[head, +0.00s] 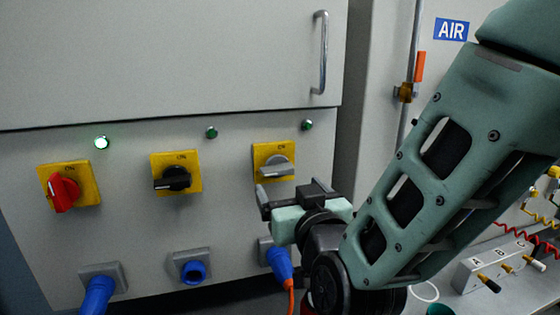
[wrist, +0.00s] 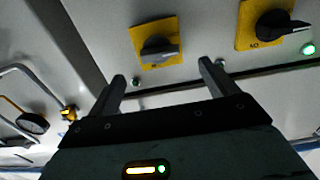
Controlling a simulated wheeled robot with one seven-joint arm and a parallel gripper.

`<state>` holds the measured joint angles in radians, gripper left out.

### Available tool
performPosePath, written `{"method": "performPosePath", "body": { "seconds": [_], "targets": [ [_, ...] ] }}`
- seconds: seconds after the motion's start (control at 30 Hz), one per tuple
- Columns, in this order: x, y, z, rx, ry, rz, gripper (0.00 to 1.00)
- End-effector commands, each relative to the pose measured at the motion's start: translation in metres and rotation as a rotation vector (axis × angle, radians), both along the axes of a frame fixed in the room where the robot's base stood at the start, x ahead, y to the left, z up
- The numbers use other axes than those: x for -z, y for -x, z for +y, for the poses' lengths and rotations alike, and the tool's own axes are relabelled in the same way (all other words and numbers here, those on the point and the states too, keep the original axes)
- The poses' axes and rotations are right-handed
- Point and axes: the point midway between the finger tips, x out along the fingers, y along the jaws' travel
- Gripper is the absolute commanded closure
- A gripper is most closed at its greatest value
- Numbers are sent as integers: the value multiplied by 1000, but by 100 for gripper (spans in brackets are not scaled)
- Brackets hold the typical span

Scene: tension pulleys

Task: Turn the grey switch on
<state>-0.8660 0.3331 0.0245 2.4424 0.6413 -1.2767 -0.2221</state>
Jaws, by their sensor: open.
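The grey switch (head: 277,167) is a grey knob on a yellow plate, at the right of the row on the cabinet front. Its handle lies roughly sideways in the head view. The green lamp (head: 307,125) above it looks dark. The switch also shows in the wrist view (wrist: 158,48), upside down, between and beyond the fingertips. My gripper (head: 290,192) is open and empty, just below the switch plate in the head view. In the wrist view my gripper (wrist: 162,70) has its fingers spread to either side of the knob, apparently without touching it.
A black switch (head: 172,179) and a red switch (head: 63,190) sit to the left; the lamp (head: 101,143) above the red one is lit. Blue plugs and sockets (head: 193,268) line the panel below. A door handle (head: 320,52) projects above. An air pipe (head: 411,75) stands right.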

Motion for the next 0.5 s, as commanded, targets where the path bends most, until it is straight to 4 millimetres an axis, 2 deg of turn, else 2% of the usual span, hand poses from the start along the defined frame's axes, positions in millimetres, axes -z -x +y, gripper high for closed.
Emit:
{"method": "performPosePath", "body": {
  "seconds": [0.03,0.2,0.33,0.5],
  "targets": [
    [-3,-11,3,2,1,1,15],
    [-3,-41,11,1,2,0,15],
    [-2,-57,16,1,0,0,15],
    [-1,-67,19,-1,1,-1,15]
  ]
}}
